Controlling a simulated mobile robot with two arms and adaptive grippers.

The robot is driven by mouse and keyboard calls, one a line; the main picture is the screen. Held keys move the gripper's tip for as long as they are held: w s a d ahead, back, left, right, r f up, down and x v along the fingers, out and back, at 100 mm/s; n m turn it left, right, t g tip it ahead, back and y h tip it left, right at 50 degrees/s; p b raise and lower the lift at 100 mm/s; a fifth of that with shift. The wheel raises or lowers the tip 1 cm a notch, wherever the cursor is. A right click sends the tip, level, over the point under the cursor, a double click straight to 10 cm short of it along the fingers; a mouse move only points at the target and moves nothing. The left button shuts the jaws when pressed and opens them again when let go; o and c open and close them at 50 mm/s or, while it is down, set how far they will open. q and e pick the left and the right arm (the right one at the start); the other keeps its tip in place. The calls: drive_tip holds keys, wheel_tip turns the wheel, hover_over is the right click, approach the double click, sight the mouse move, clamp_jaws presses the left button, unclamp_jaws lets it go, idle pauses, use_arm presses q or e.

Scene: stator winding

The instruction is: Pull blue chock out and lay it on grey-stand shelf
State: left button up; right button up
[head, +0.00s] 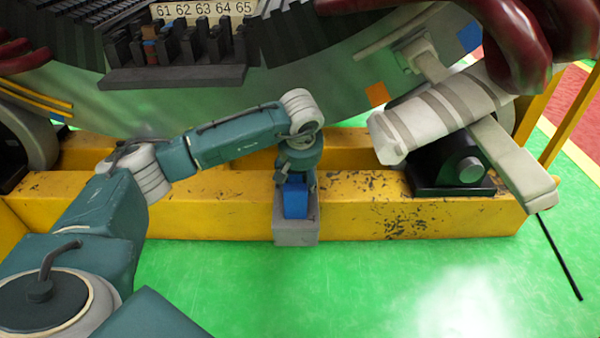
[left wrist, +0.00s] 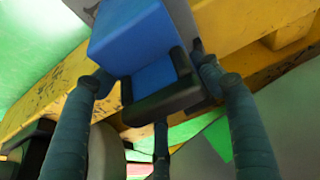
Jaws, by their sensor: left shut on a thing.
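The blue chock (head: 295,200) is a small block at the front of the yellow beam, just above the grey stand (head: 296,232). My left gripper (head: 296,181) points down onto it from above and is shut on it. In the left wrist view the blue chock (left wrist: 135,38), with a black part (left wrist: 160,103) at its lower end, sits between the fingers of my left gripper (left wrist: 152,76). Whether the chock touches the stand is hard to tell. My right gripper is not in view.
The scuffed yellow beam (head: 400,222) runs across behind the grey stand. A black support block (head: 450,175) and a pale wrapped bar (head: 440,112) are at the right. The large stator (head: 220,108) rises behind. The green floor (head: 210,265) in front is mostly clear.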

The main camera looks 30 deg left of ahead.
use_arm(q)
drive_tip(key=o, duration=1.8)
drive_tip(key=shift+c, duration=0.2)
drive_tip(key=v, duration=1.2)
drive_tip(key=shift+w, duration=0.1)
drive_tip(key=shift+c, duration=0.2)
